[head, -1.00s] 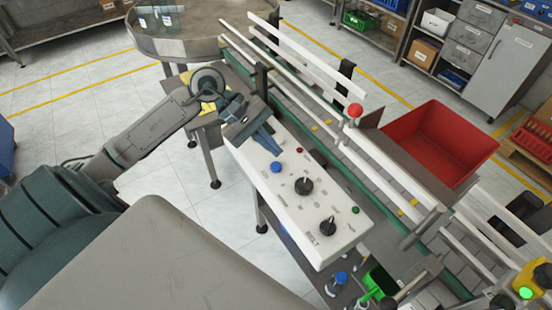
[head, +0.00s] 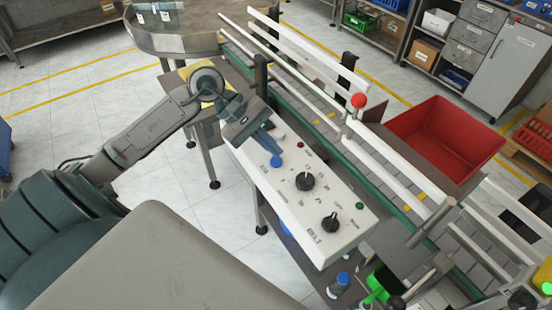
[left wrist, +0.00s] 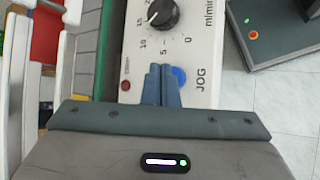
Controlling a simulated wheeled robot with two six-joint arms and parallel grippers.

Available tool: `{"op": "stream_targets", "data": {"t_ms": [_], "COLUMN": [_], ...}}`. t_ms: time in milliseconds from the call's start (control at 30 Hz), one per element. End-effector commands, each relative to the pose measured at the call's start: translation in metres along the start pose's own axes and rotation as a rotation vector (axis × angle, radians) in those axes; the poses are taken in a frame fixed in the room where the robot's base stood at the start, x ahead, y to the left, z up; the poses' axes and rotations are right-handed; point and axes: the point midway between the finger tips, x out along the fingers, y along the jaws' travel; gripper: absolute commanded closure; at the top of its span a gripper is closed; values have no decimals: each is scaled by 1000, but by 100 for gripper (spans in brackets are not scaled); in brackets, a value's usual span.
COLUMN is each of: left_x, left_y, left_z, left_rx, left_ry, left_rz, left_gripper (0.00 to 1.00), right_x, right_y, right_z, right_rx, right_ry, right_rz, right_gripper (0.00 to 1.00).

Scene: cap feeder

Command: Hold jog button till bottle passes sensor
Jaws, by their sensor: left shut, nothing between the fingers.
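The white control panel (head: 318,235) carries the blue jog button (head: 276,161), labelled JOG in the left wrist view (left wrist: 179,75). My left gripper (head: 273,152) is shut and empty, with its blue fingertips at the button's edge in the head view. In the left wrist view the fingertips (left wrist: 161,68) appear just left of the button and partly overlap it; I cannot tell whether they touch or press it. Clear bottles (head: 158,17) stand on the round turntable (head: 180,45) at the upper left. I cannot make out the sensor. My right gripper is not in view.
The panel has black dials (head: 306,181), a red button or lamp (head: 301,146) and a green one (head: 360,206). White guide rails (head: 300,50) run along the conveyor beside it. A red bin (head: 440,135) stands beyond. A red ball knob (head: 358,100) tops a post.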

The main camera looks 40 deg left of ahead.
Motion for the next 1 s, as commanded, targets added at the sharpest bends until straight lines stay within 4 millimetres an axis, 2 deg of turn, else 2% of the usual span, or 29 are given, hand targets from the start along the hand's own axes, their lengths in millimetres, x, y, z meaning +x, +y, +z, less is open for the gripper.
{"op": "stream_targets", "data": {"t_ms": [1000], "left_x": [0], "left_y": [0], "left_z": [0], "left_rx": [0], "left_ry": [0], "left_rz": [0], "left_gripper": [100], "right_x": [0], "right_y": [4], "right_z": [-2], "right_rx": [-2], "right_ry": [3], "right_rz": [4], "right_gripper": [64]}}
